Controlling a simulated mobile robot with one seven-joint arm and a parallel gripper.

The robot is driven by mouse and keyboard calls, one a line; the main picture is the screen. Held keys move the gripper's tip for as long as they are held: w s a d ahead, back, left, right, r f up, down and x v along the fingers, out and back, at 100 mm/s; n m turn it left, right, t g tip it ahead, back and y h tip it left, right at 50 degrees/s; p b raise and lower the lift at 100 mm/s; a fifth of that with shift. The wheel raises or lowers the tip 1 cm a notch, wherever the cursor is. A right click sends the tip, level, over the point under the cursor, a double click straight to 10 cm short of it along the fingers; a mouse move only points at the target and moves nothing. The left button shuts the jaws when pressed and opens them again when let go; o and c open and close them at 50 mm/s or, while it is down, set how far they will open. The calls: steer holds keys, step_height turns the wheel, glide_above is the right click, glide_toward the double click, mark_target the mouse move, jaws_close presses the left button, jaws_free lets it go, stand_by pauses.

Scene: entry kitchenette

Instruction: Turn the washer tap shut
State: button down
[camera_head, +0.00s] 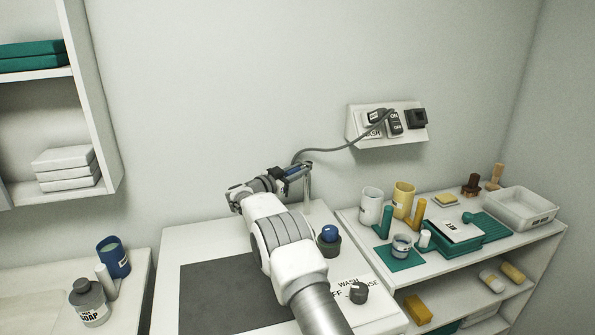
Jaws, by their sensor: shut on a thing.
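The washer tap (307,186) is a thin grey upright pipe at the back edge of the white washer top, near the wall. A small blue piece, which looks like the tap's handle, shows at its top between dark fingers. My gripper (293,173) is at that height, shut on the blue piece. My wrist and fingers hide much of the tap, and the handle's exact angle cannot be made out. The white washer (222,240) has a dark panel on its top and a dark dial (358,292) beside WASH, OFF and RINSE lettering.
A grey cable (343,148) runs from the wall socket panel (355,124) down behind my gripper. A blue ball in a dark cup (329,248) stands close right of my arm. The right shelf (400,287) holds mugs and trays; a soap bottle (88,303) stands left.

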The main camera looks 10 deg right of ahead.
steer(key=c, duration=0.7)
jaws_free()
steer(key=shift+w+d+r, duration=0.3)
steer(key=shift+d+r, duration=0.1)
steer(key=shift+d, duration=0.05)
steer(key=shift+c, duration=0.2)
steer(key=shift+o, duration=0.3)
steer(key=shift+s+f, duration=0.2)
steer(key=shift+s+f, duration=0.1)
steer(key=v, duration=1.8)
steer(key=shift+w+a+b, duration=0.35)
steer(key=shift+b, duration=0.1)
steer(key=shift+c, duration=0.2)
